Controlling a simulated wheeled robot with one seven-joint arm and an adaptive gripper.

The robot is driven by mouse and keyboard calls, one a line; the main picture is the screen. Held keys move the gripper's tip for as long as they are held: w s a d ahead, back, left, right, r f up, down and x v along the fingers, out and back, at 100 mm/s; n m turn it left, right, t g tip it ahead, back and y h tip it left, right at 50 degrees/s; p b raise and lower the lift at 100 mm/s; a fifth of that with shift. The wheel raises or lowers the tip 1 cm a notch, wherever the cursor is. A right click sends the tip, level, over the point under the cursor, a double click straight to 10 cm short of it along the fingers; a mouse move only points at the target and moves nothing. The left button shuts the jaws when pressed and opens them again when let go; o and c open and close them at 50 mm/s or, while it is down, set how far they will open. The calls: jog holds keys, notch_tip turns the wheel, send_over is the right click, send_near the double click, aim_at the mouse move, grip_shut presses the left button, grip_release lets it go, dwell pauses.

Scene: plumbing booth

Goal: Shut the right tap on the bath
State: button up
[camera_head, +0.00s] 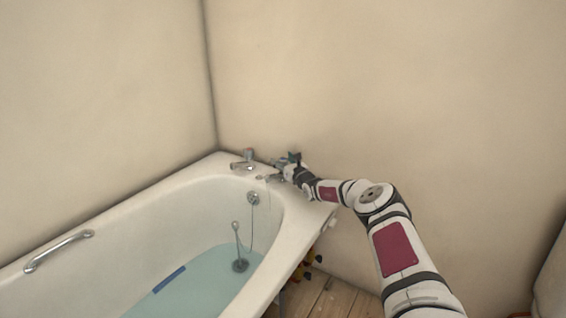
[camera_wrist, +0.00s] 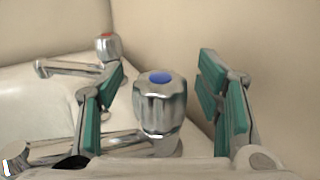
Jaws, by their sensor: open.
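The right tap (camera_wrist: 158,104) is chrome with a blue-marked knob and fills the middle of the wrist view, its spout reaching left over the bath. My gripper (camera_wrist: 165,90) is open, with one green-padded finger on each side of the knob. I cannot tell whether either touches. The left tap (camera_wrist: 107,48), with a red mark, stands farther back. In the head view my gripper (camera_head: 282,164) hides most of the right tap, and the left tap (camera_head: 245,160) is in plain view.
The white bath (camera_head: 130,220) holds bluish water (camera_head: 205,285). A plug on a chain hangs inside, and a grab rail (camera_head: 58,250) is on the left rim. Plain walls (camera_head: 380,80) rise close behind the taps. Wooden floor (camera_head: 335,298) shows at the lower right.

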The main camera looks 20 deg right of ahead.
jog(key=c, duration=1.2)
jog(key=p, duration=0.1)
jog(key=h+p, duration=0.1)
jog(key=shift+w+a+r+m+p, duration=0.1)
jog(key=shift+r+m+p, duration=0.15)
jog(key=shift+m+p, duration=0.1)
jog(key=m+h+p, duration=0.1)
jog(key=p, duration=0.3)
jog(key=shift+h, duration=0.4)
jog(key=shift+r+m+h+p, duration=0.1)
jog(key=shift+m+h+p, duration=0.2)
jog(key=shift+p, duration=0.1)
jog(key=m+h+p, duration=0.1)
jog(key=h, duration=0.1)
jog(key=shift+m+h+p, duration=0.25)
jog(key=shift+h+p, duration=0.05)
jog(key=shift+f+m+g+h, duration=0.25)
jog(key=shift+m+g+h, duration=0.15)
jog(key=shift+h, duration=0.2)
jog(key=o, duration=1.2)
